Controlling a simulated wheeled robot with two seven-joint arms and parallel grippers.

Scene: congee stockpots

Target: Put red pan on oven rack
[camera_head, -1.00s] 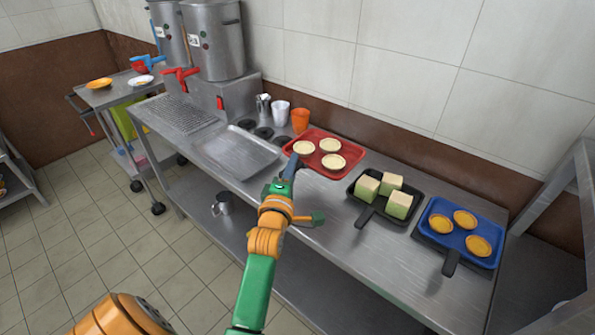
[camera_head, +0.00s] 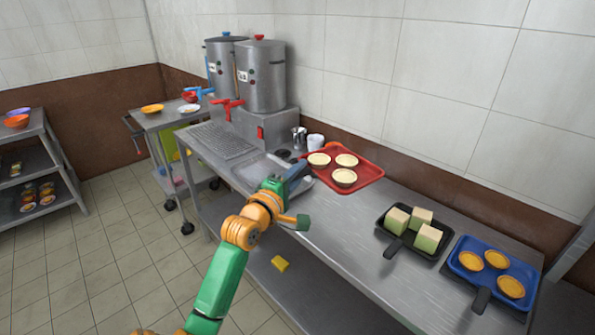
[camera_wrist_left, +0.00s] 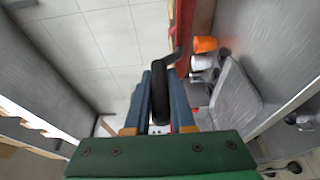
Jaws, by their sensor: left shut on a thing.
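The red pan (camera_head: 368,173) holds 3 pale round tarts and appears raised above the steel counter (camera_head: 345,228). My left gripper (camera_head: 297,170) is shut on the pan's dark handle, at the pan's left side. In the left wrist view the black handle (camera_wrist_left: 160,97) lies between the blue-grey fingers, with a strip of the red pan (camera_wrist_left: 186,38) beyond. My right gripper is not in view. I cannot make out an oven rack in these views.
A black pan (camera_head: 408,250) with pale cubes and a blue pan (camera_head: 497,262) with tarts stand at the right. Stockpots (camera_head: 262,78) stand at the back. A trolley (camera_head: 165,119) and a shelf unit (camera_head: 45,150) stand left. The tiled floor between is open.

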